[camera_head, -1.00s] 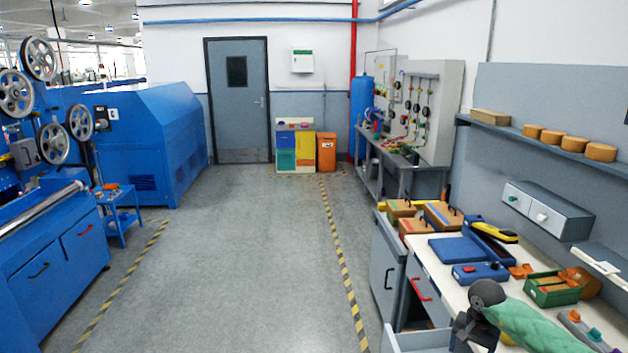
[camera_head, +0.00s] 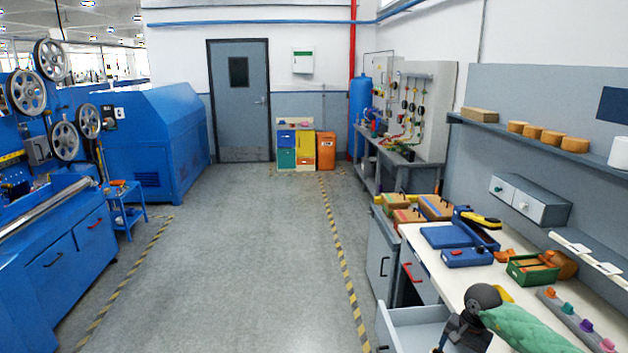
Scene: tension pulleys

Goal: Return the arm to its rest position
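One of my arms, with a dark rounded joint (camera_head: 482,298) and a green padded sleeve, shows at the lower right in the head view. It is in front of the workbench (camera_head: 462,268) and the open drawer (camera_head: 408,322). A dark part hangs below the joint near the drawer's right side; I cannot make out gripper fingers on it. My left arm and its gripper are not in the picture. The pulley machine (camera_head: 50,240) stands at the left, with several spoked wheels (camera_head: 27,91) on it.
Blue boxes (camera_head: 467,257), a green tray (camera_head: 533,270) and a strip with coloured knobs (camera_head: 570,312) lie on the bench. A wall shelf (camera_head: 530,133) runs above. The grey floor (camera_head: 240,260) between the yellow-black lines is clear up to the door (camera_head: 239,100).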

